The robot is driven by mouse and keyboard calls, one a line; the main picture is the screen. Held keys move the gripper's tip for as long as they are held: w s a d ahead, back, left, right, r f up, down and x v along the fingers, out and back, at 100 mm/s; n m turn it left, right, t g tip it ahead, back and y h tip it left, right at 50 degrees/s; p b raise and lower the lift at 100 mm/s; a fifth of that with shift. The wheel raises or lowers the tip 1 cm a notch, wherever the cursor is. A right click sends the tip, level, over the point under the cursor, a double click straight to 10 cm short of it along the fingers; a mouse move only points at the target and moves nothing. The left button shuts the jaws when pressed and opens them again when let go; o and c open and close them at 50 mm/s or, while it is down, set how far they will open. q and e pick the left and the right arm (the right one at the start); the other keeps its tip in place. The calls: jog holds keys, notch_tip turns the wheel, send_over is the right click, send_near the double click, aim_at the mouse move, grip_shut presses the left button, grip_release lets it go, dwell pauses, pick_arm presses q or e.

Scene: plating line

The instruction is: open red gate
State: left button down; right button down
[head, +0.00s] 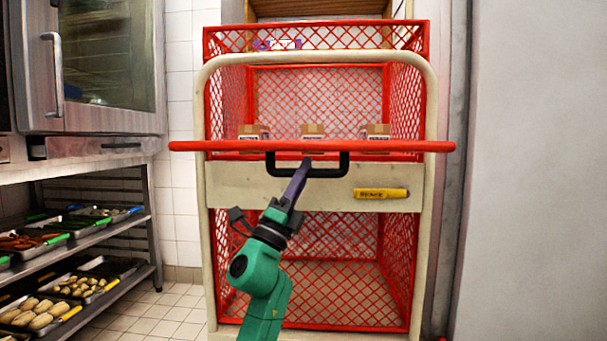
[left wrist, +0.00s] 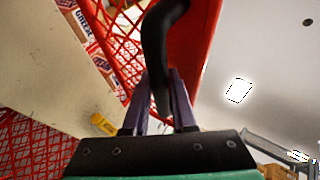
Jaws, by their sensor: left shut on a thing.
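The red gate (head: 220,146) shows in the head view as a long horizontal red bar across the front of a cream-framed cart with red mesh. A black handle (head: 341,165) hangs under the middle of the bar. My left gripper (head: 302,168) has its purple fingers shut on this handle. In the left wrist view the handle (left wrist: 155,45) runs between the purple fingers (left wrist: 162,100), with the red bar (left wrist: 200,40) beside it. The fingers hide part of the handle. My right gripper is not in view.
Several small boxes (head: 312,131) stand behind the bar in the cart (head: 430,180). A yellow label (head: 381,193) is on the cream panel below. Food trays fill a metal rack (head: 135,280) on the left, under an oven (head: 100,60). A grey wall (head: 535,170) stands right. Tiled floor (head: 150,310) is open between rack and cart.

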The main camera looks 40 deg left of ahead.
pick_arm(q)
jog(key=shift+w+d+f, duration=0.1)
jog(key=shift+f, duration=0.1)
jog(key=c, duration=0.7)
grip_release()
jog(key=shift+c, duration=0.2)
jog(key=v, duration=1.4)
jog(key=shift+s+f, duration=0.2)
jog(key=shift+f, duration=0.05)
jog(key=shift+p, duration=0.3)
